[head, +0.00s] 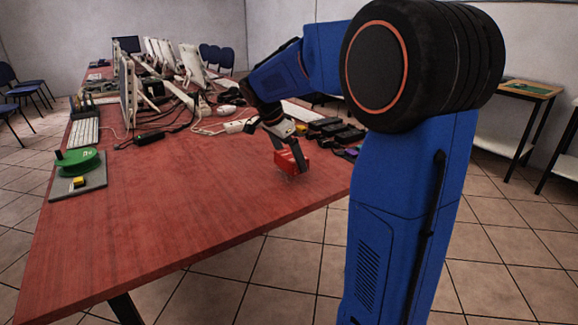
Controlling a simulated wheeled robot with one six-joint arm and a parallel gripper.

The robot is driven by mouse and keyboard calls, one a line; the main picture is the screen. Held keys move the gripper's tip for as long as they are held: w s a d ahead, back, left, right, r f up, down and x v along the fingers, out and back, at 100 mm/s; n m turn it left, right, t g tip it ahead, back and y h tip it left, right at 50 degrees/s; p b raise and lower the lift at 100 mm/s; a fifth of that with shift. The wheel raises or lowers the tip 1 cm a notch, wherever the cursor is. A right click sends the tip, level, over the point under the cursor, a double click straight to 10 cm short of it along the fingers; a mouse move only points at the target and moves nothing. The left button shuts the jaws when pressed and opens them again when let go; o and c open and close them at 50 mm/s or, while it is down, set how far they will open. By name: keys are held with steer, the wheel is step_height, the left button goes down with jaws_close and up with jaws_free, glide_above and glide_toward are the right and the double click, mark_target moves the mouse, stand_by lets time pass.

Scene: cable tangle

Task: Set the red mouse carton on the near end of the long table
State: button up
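The red mouse carton (289,162) is at the right side of the long table (180,215), toward its near end. My gripper (292,155) points down at the carton, with its fingers at the carton's upper part. The fingers seem to be around the carton, but their far sides are hidden and I cannot tell whether they press on it. The carton is on the table top or very slightly above it; I cannot tell which. The near end of the table is bare red wood.
A green round object (77,161) on a grey board lies at the table's left edge. A white keyboard (84,132), cables, monitors and black adapters (335,131) crowd the table farther back. A side table (520,92) stands at right.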

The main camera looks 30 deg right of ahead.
steer(key=shift+f, duration=1.55)
steer(key=shift+f, duration=0.1)
steer(key=o, duration=1)
steer(key=v, duration=1.2)
steer(key=s+a+f+n+t+y, duration=0.1)
steer(key=s+a+f+n, duration=0.2)
steer(key=s+n, duration=0.3)
steer(key=s+a+f+n+t+y, duration=0.2)
steer(key=s+a+f+n, duration=0.2)
steer(key=s, duration=1)
steer(key=s+a+f+n+t+y, duration=0.1)
steer(key=s+a+f+n, duration=0.3)
steer(key=s+f+n, duration=0.3)
steer(key=shift+s+a+n+t, duration=0.15)
steer(key=shift+s+n+t, duration=0.15)
steer(key=shift+s, duration=1.25)
